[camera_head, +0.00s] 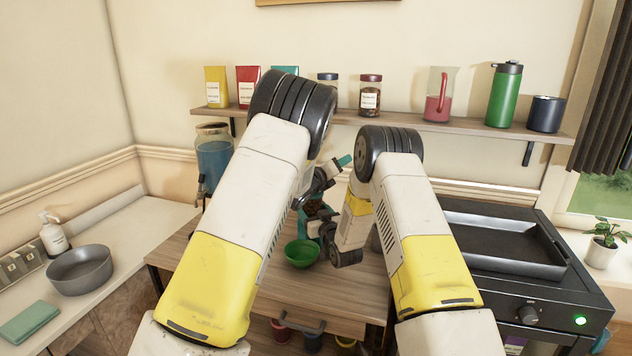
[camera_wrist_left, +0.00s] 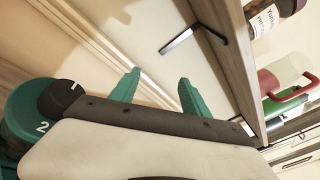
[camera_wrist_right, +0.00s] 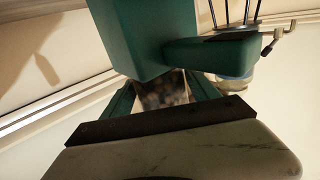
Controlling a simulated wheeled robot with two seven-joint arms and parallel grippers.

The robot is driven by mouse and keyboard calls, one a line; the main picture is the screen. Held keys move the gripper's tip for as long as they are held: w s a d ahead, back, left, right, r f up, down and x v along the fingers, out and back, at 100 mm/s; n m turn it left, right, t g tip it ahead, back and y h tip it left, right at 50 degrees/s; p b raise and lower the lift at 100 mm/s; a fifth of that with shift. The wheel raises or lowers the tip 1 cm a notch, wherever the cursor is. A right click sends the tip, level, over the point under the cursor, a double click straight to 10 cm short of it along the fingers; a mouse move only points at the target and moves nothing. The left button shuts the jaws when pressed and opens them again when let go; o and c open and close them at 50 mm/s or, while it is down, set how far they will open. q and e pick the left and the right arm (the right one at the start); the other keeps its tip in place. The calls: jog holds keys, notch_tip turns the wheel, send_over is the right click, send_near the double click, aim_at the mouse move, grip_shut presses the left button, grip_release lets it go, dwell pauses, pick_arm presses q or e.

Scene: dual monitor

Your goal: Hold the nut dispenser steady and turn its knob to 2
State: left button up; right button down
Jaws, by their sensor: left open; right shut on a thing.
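The nut dispenser (camera_head: 318,209) is mostly hidden behind my arms in the head view; teal parts and brown nuts show. In the right wrist view, its teal body (camera_wrist_right: 145,40) rises above my right gripper (camera_wrist_right: 162,95), which is shut on the dispenser's lower part, with a nut-like brown texture between the fingers. My left gripper (camera_wrist_left: 158,85) is open and empty; its teal fingers point toward the wall. Beside its base in the left wrist view are a teal round part marked 2 (camera_wrist_left: 38,128) and a dark part (camera_wrist_left: 60,98) with a white mark. The knob's setting is unclear.
A green bowl (camera_head: 302,254) stands on the wooden table near the dispenser. A wall shelf (camera_head: 460,124) with jars, a jug and a bottle is close to my left gripper. A drinks jar (camera_head: 213,160) stands left, and a black stove with a tray (camera_head: 500,245) right.

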pick_arm(q)
jog(key=s+a+f+m+t, duration=0.1)
jog(key=s+a+f+m, duration=0.25)
jog(key=a, duration=0.25)
jog(key=s+a+f+m, duration=0.3)
jog(key=s+a, duration=0.1)
jog(key=a, duration=0.3)
jog(key=x, duration=1.1)
jog(key=shift+w+d, duration=0.15)
jog(key=shift+d, duration=0.2)
jog(key=shift+c, duration=0.3)
grip_shut()
